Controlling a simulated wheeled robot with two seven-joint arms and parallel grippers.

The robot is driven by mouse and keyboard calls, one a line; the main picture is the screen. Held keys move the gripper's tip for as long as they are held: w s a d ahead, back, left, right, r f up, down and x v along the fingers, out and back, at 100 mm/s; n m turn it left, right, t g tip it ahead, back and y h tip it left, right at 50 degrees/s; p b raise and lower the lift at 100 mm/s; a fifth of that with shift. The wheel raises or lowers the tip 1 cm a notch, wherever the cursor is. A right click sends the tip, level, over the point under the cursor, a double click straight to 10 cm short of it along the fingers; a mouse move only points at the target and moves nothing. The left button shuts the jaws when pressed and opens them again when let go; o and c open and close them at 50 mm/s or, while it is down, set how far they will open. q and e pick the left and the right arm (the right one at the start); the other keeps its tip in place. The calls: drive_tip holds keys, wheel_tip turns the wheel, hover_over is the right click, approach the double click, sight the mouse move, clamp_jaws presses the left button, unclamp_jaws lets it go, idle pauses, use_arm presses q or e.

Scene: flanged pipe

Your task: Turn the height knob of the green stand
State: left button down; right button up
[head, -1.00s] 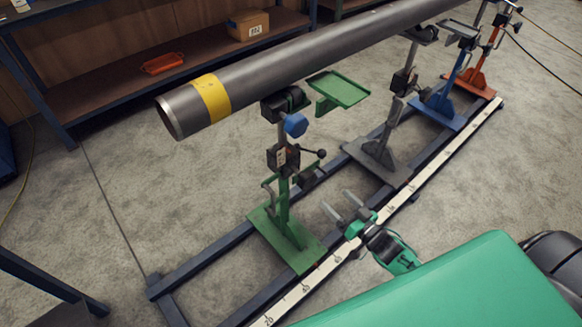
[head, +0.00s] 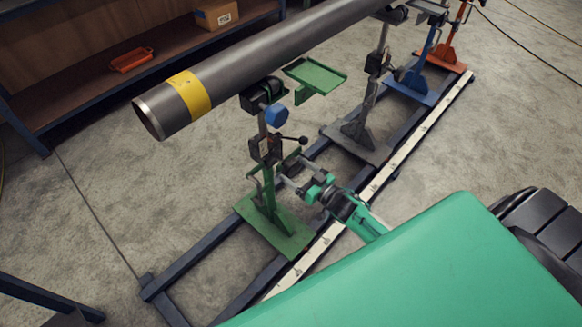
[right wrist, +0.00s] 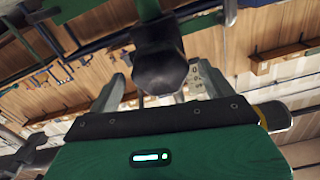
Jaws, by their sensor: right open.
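The green stand (head: 268,205) stands on the rail frame under the near end of the grey pipe (head: 250,65). A dark faceted knob (right wrist: 160,72) shows large in the right wrist view, in front of the gripper and between its two fingers. I take it for the height knob. In the head view the fingers partly hide it beside the stand's post. My right gripper (head: 286,173) is open, reaching the post from the right. I cannot tell whether the fingers touch the knob. My left gripper is not in view.
Above the gripper are a black ball-ended lever (head: 302,140), a blue knob (head: 277,116) and a green tray (head: 316,75). A grey stand (head: 360,140), a blue stand (head: 415,80) and an orange stand (head: 445,52) follow along the rail. A shelf holds a red tray (head: 131,60).

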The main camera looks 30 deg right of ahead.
sight(295, 170)
drive_tip(key=shift+x, duration=1.5)
drive_tip(key=c, duration=1)
drive_tip(key=shift+n, duration=0.3)
